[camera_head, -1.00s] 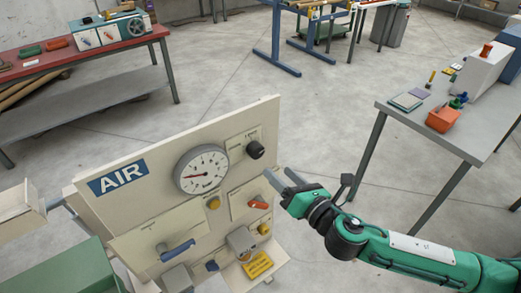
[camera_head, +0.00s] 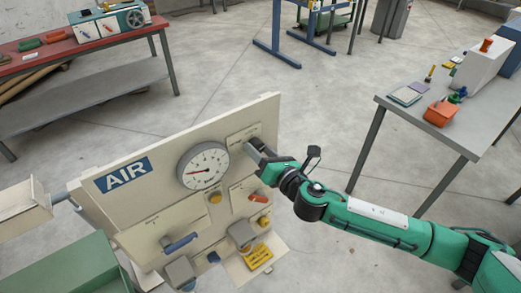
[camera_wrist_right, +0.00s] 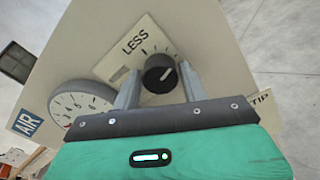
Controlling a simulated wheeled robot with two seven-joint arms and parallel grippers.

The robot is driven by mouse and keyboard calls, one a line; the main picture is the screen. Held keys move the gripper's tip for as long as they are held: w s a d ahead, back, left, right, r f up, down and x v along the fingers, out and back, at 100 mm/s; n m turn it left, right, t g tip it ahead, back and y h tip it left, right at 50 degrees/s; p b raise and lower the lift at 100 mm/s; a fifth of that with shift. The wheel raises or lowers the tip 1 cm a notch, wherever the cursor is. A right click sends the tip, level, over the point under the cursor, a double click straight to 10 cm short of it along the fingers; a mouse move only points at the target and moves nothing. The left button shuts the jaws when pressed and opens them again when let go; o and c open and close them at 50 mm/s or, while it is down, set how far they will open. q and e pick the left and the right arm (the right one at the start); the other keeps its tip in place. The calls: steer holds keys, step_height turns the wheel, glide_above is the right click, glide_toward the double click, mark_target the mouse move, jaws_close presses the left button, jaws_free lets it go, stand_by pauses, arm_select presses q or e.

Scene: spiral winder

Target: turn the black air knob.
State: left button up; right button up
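The black air knob (camera_wrist_right: 160,73) shows in the right wrist view, with a pale pointer mark on its face, on a plate lettered "LESS". My right gripper (camera_wrist_right: 160,86) is open, with one finger on each side of the knob; I cannot tell whether either finger touches it. In the head view my right gripper (camera_head: 257,150) is at the upper right of the cream AIR panel (camera_head: 150,205) and hides the knob. My left gripper is not in view.
A round gauge (camera_head: 203,166) is left of the gripper. Below are a red-orange handle (camera_head: 258,198), yellow buttons, a blue handle (camera_head: 181,242) and a yellow tag (camera_head: 258,257). A grey table (camera_head: 455,125) stands right; a red bench (camera_head: 70,55) stands back left. Open floor lies between.

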steer(key=c, duration=0.6)
steer(key=shift+o, duration=0.2)
steer(key=shift+m, duration=0.3)
steer(key=m, duration=0.4)
steer(key=shift+m, duration=0.3)
steer(key=m+p, duration=0.1)
steer(key=m, duration=0.4)
steer(key=shift+m, duration=0.3)
steer(key=m+p, duration=0.1)
steer(key=m, duration=0.5)
steer(key=shift+p, duration=0.3)
steer(key=m+p, duration=0.1)
steer(key=m, duration=0.4)
steer(key=shift+m, duration=0.4)
